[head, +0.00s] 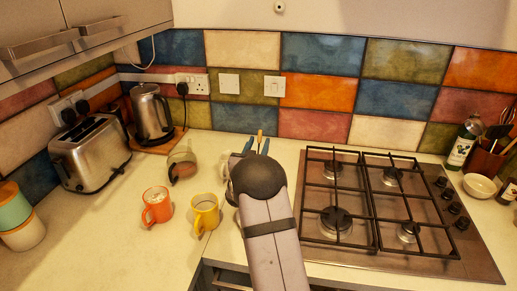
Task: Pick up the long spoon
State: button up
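No long spoon can be made out for certain. Upright utensils (497,131) stand in a brown pot (484,161) at the right edge; I cannot tell whether one is a long spoon. A thin wooden stick (260,137) and blue tips show just above the dark round joint of my arm, near the back wall. Their lower parts are hidden behind my arm, and I cannot tell whether the blue tips belong to my gripper or to other things. My arm rises from the bottom centre. The opening of my gripper cannot be made out.
A gas hob (352,250) with black grates fills the right. An orange mug (157,206), a yellow mug (205,214) and a glass jug (183,163) stand left of my arm. A kettle (151,113) and toaster (91,153) stand further left. A bowl (479,186) and bottle (461,150) stand right.

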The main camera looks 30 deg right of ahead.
jog(key=shift+f+p+x, duration=0.2)
jog(key=shift+p+x, duration=1.1)
jog(key=shift+x, duration=1.4)
grip_shut()
